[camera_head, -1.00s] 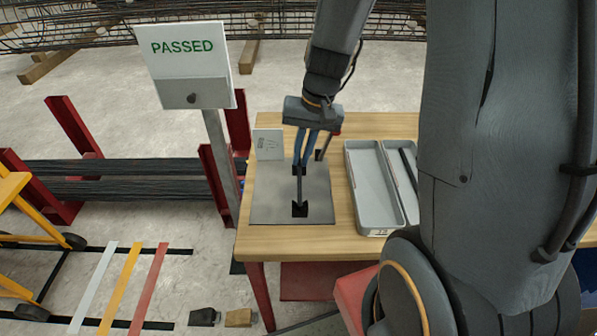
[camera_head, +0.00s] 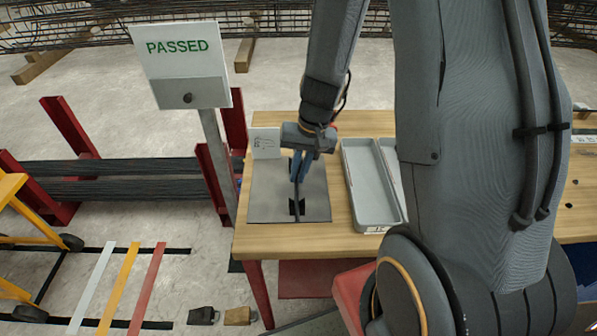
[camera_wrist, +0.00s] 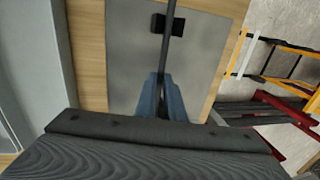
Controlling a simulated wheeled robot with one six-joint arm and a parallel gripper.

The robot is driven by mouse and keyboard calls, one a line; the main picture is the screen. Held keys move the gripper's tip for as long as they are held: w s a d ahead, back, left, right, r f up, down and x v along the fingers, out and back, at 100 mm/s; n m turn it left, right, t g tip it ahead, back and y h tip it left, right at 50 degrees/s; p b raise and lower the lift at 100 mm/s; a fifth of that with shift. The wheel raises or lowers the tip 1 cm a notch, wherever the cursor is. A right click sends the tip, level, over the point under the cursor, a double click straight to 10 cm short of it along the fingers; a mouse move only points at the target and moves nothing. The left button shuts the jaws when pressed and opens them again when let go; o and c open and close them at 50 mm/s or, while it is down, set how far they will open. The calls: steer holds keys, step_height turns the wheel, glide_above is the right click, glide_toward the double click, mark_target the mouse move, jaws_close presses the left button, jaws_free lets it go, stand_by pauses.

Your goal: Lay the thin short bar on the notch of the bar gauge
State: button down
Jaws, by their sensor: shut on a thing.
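The thin dark bar (camera_head: 296,190) is between the blue fingers of my gripper (camera_head: 297,176), which is shut on it. The bar gauge is a grey plate (camera_head: 268,200) on the wooden table, with a black notch block (camera_head: 301,207) near its front. In the wrist view the bar (camera_wrist: 172,42) runs from the fingers (camera_wrist: 165,88) across the middle of the black block (camera_wrist: 157,23) and beyond it. I cannot tell whether the bar touches the block or hangs above it. The bar's held part and the plate's far part are partly hidden by my gripper.
A grey two-compartment tray (camera_head: 365,190) stands right of the plate. A white card (camera_head: 265,143) stands at the plate's back left. A PASSED sign (camera_head: 182,65) on a post rises left of the table (camera_head: 275,243). Red racks with dark bars (camera_head: 130,188) lie further left.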

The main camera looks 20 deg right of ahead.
steer(key=c, duration=1.8)
jaws_free()
steer(key=shift+f, duration=0.1)
steer(key=shift+c, duration=0.2)
step_height(320, 180, up, 12)
steer(key=d+b, duration=0.1)
steer(key=d, duration=0.1)
steer(key=s+a+n+t+h, duration=0.1)
steer(key=s+a+n+h, duration=0.1)
steer(key=s, duration=0.7)
steer(key=shift+s+f+n, duration=0.2)
steer(key=shift+f+n, duration=0.25)
steer(key=shift+n, duration=0.35)
